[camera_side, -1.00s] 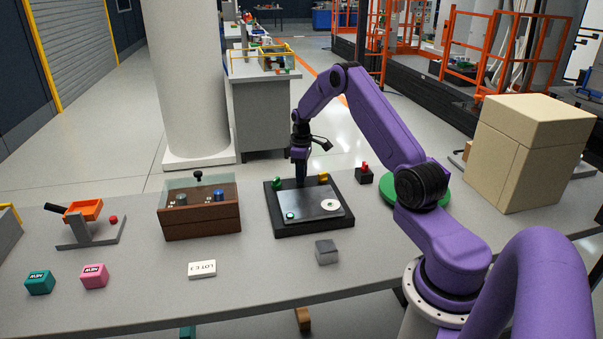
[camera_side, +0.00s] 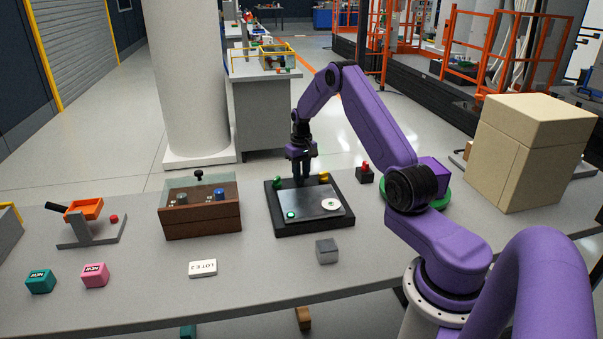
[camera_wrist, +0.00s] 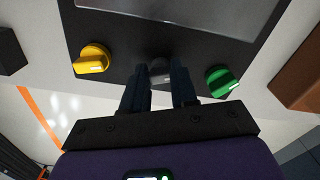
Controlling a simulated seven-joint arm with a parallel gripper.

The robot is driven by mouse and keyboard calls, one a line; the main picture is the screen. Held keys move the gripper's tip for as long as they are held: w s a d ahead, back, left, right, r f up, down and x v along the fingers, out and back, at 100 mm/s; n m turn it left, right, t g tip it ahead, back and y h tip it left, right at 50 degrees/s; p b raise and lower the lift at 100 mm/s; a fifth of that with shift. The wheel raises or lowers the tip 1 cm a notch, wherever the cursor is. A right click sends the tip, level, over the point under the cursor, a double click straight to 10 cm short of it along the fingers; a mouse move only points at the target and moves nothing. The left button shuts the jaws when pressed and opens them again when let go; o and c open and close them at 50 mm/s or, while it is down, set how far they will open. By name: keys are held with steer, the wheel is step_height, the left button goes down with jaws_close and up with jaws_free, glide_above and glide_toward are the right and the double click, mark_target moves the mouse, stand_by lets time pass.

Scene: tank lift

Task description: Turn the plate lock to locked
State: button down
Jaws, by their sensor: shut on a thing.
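The black plate fixture (camera_side: 335,216) stands mid-table. A dark flat plate (camera_side: 310,205) lies on it, with a green-lit button (camera_side: 291,214) and a white disc (camera_side: 330,205). Along its far edge are a green knob (camera_side: 277,183) and a yellow knob (camera_side: 324,177). The wrist view shows the yellow knob (camera_wrist: 92,59), the green knob (camera_wrist: 221,81) and a grey knob (camera_wrist: 160,69) between them. My gripper (camera_side: 300,178) points down at the far edge; its fingers (camera_wrist: 160,75) are shut on the grey knob, mostly hiding it. No lock marking is readable.
A brown box with a clear lid (camera_side: 200,215) stands left of the fixture. A small black block with a red knob (camera_side: 365,174) is to its right. A grey cube (camera_side: 327,251) and a white label (camera_side: 203,268) lie in front.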

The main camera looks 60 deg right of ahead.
stand_by(0.6)
steer(key=c, duration=0.9)
jaws_free()
step_height(320, 180, up, 18)
steer(key=shift+f, duration=0.25)
